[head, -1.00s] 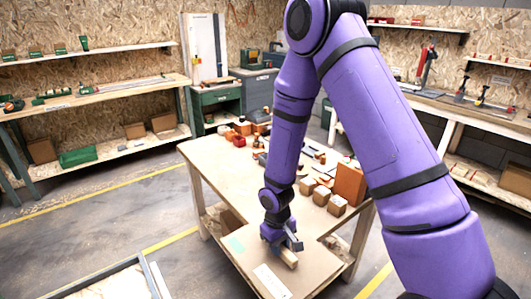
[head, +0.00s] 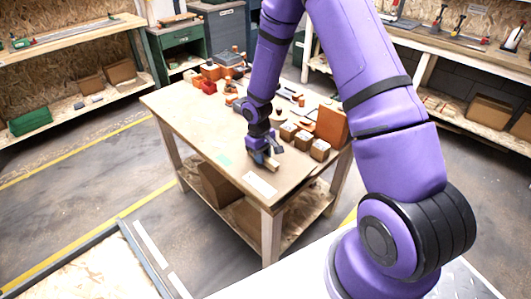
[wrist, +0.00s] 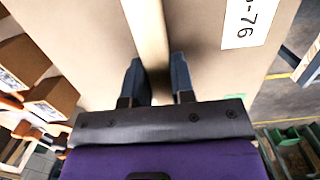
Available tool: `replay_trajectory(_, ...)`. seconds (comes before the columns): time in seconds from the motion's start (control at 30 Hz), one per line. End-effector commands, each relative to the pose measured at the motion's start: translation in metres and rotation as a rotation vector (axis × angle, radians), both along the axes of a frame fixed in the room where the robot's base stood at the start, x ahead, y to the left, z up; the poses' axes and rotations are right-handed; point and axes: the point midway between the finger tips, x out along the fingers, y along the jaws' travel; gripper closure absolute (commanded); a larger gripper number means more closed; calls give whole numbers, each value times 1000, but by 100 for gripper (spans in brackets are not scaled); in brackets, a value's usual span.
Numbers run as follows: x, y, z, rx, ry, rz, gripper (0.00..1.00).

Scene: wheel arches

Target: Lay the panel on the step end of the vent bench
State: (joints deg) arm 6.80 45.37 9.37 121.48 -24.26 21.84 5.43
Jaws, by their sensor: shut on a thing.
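The panel is a flat tan board (wrist: 100,40) with a raised wooden batten (wrist: 146,25) across it and a white label ending in 76 (wrist: 245,22). In the head view the panel (head: 236,172) is at the near end of a wooden table (head: 165,105), its label (head: 260,185) facing up. Its edges blend with the tabletop there, so I cannot tell whether it touches it. My gripper (head: 267,163) is shut on the batten, with one finger on each side of it in the wrist view (wrist: 156,62). I cannot tell which surface is the vent bench.
Small boxes (head: 303,138) and an upright orange block (head: 332,124) stand right of my gripper; tools and parts (head: 230,72) lie farther back. Cartons (head: 215,185) sit on the table's lower shelf. A metal-edged surface (head: 75,275) is at lower left. Open floor (head: 105,180) lies left.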

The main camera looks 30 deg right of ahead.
Motion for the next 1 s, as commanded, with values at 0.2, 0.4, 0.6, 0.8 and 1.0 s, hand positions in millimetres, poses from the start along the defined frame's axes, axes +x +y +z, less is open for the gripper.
replay_trajectory(0.2, 23, -21, -3, 0, 0, 1, 100)
replay_trajectory(0.4, 30, -27, -3, 0, -1, 1, 100)
replay_trajectory(0.6, 36, -33, -20, 1, 2, 2, 100)
replay_trajectory(0.8, 37, -33, -40, 0, 0, 1, 100)
replay_trajectory(1.0, 37, -33, -39, 0, -1, 1, 100)
